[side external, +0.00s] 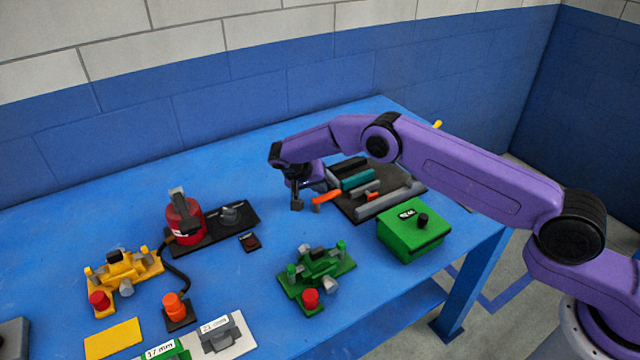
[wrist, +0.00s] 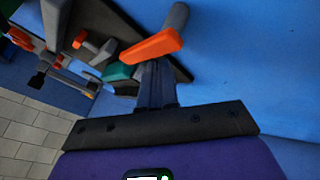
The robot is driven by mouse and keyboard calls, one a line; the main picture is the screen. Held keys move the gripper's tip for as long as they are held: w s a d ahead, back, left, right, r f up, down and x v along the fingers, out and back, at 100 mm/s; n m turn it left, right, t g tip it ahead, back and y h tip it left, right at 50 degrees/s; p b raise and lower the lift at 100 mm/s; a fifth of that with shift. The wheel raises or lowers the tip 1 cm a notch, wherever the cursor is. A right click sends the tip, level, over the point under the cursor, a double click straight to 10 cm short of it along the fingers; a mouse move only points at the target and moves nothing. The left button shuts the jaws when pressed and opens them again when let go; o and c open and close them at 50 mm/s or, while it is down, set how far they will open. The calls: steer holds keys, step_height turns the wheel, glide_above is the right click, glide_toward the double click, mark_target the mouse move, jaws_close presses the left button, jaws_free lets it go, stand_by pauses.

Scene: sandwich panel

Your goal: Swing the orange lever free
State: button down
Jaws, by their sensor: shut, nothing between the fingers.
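The orange lever (side external: 326,197) sticks out past the left edge of a dark panel (side external: 350,212). My gripper (side external: 297,204) points down just left of the lever. In the wrist view my gripper (wrist: 155,68) has its fingers together with nothing between them. I cannot tell whether the fingertips touch the lever. A teal block (side external: 357,179) lies on the panel and shows partly behind the fingers in the wrist view (wrist: 119,73).
A smaller orange-handled part (side external: 372,195) and a grey bar (side external: 390,201) are on the panel. A green box (side external: 412,238) stands in front. A green fixture (side external: 316,272) and a red cylinder (side external: 182,222) stand to the left.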

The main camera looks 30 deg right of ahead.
steer(key=v, duration=1.7)
steer(key=shift+r, duration=0.25)
steer(key=shift+a, duration=0.15)
